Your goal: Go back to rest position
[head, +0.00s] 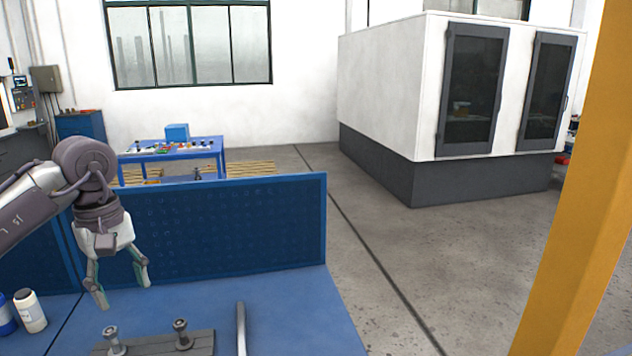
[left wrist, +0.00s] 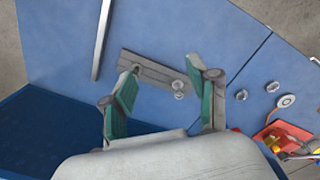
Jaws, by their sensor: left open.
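My left gripper (head: 122,290) hangs open and empty above the blue workbench (head: 285,305), in front of its blue back panel (head: 230,225). Below it a grey plate (head: 165,346) with two upright metal valve stems, a left one (head: 113,340) and a right one (head: 181,333), lies on the bench. In the left wrist view the open fingers (left wrist: 165,98) frame the plate (left wrist: 150,70) and one stem (left wrist: 178,88), apart from them. My right gripper is in neither view.
A grey bar (head: 241,328) lies right of the plate. White (head: 30,312) and blue (head: 5,315) bottles stand at the left. Red and orange items (left wrist: 285,138) show in the wrist view. A yellow post (head: 580,190) rises at right. Open floor lies beyond the bench.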

